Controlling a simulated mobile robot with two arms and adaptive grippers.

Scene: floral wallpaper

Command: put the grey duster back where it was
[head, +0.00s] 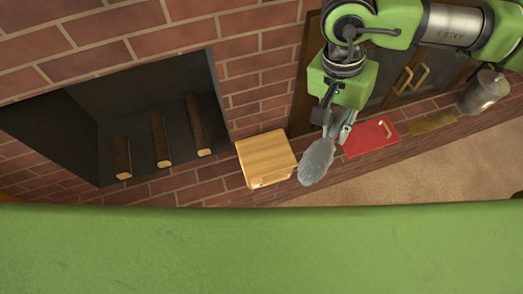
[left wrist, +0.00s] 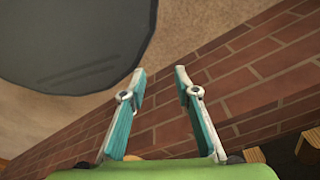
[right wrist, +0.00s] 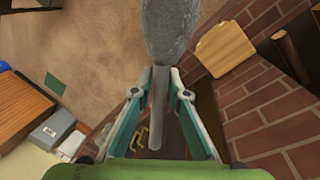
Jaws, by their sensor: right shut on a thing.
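The grey duster (head: 317,161) has a fluffy grey head and a thin handle. My right gripper (head: 338,122) is shut on its handle, and the head hangs down to the lower left in the head view. In the right wrist view the handle runs between the fingers (right wrist: 157,84), and the fluffy head (right wrist: 170,28) reaches the top edge. In the left wrist view my left gripper (left wrist: 162,80) is open with nothing between its fingers. The left gripper does not show in the head view.
A light wooden block or box (head: 265,155) is on the brick ledge left of the duster. A red flat item (head: 369,137), a yellowish mat (head: 432,122) and a metal canister (head: 484,92) lie to the right. A dark fireplace recess with logs (head: 160,140) is at left.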

